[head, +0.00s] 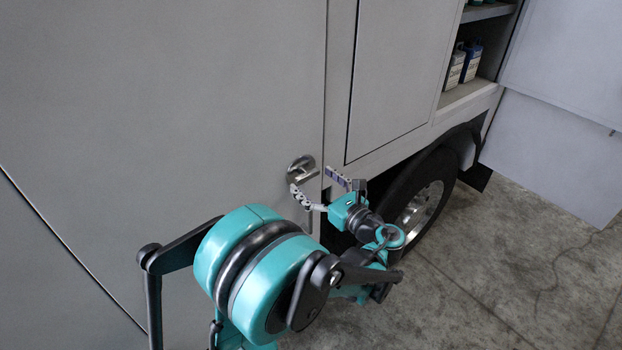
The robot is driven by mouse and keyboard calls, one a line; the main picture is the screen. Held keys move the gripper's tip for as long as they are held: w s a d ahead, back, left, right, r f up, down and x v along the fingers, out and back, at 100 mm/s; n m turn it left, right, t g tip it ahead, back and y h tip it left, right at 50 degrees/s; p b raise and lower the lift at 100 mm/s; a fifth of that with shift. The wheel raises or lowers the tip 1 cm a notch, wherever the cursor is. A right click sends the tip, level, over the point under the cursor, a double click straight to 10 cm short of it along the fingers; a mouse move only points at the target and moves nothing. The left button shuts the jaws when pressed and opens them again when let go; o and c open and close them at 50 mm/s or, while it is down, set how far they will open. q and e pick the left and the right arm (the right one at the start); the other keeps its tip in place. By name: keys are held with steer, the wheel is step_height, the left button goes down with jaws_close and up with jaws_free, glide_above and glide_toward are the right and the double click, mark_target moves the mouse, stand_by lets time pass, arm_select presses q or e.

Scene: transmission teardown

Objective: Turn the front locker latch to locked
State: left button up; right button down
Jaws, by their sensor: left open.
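The silver latch (302,169) is on the grey locker door (220,90), near the door's right edge. It has a round base and a short handle that points to the right and slightly down. My left gripper (312,182) is open, with its two fingers spread on either side of the latch handle's end. Whether the fingers touch the handle cannot be told. Whether the latch is locked does not show. My right gripper is not in view.
A closed panel (400,75) is right of the locker door. Further right an open compartment (465,92) holds bottles (470,62), with open door panels (550,140) beside it. A wheel (425,205) sits below. Concrete floor (500,280) is clear at lower right.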

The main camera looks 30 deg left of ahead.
arm_select(q)
steer(key=shift+w+a, duration=0.25)
steer(key=shift+a, duration=0.3)
steer(key=shift+c, duration=0.3)
steer(key=c, duration=1.1)
